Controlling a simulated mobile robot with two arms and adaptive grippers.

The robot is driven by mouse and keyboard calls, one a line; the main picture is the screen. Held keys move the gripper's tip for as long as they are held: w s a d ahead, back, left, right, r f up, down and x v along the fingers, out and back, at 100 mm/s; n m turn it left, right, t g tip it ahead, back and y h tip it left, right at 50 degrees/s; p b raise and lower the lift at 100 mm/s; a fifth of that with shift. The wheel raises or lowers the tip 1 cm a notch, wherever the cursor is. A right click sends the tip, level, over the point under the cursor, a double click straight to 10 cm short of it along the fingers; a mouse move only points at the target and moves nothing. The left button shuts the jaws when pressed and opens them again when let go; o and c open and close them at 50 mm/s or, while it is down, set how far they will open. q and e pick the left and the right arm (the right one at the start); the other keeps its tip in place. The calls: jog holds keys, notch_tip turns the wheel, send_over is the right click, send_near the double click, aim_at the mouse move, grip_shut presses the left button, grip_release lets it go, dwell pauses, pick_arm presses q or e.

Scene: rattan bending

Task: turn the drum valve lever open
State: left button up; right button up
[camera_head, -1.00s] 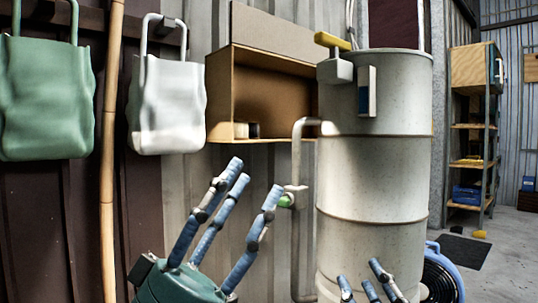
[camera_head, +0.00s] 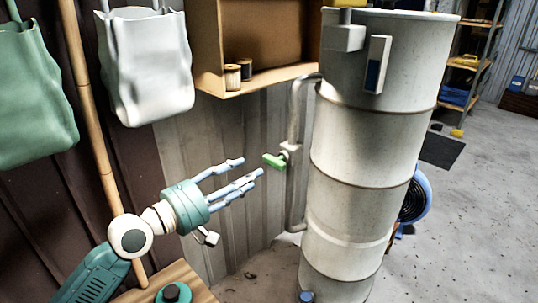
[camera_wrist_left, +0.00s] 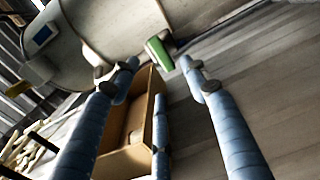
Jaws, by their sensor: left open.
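The drum (camera_head: 362,140) is a tall pale grey cylinder standing right of centre in the head view. A grey pipe (camera_head: 294,110) runs down its left side, with a valve whose green lever (camera_head: 274,161) points left. My left gripper (camera_head: 252,176) is open, its blue fingers pointing right, just left of and slightly below the lever; I cannot tell whether they touch it. In the left wrist view the green lever (camera_wrist_left: 158,52) lies beyond the fingertips (camera_wrist_left: 160,65), near the gap between the fingers. My right gripper does not clearly show.
A cardboard-coloured box shelf (camera_head: 262,45) with two small spools is on the wall above the lever. A green bag (camera_head: 32,95) and a white bag (camera_head: 146,65) hang at left, beside a bamboo pole (camera_head: 88,120). A blue round fan (camera_head: 415,197) stands behind the drum.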

aim_at(272, 162)
pick_arm(q)
jog(key=x, duration=0.8)
jog(key=shift+w+d+b, duration=0.25)
jog(key=shift+b, duration=0.1)
grip_shut()
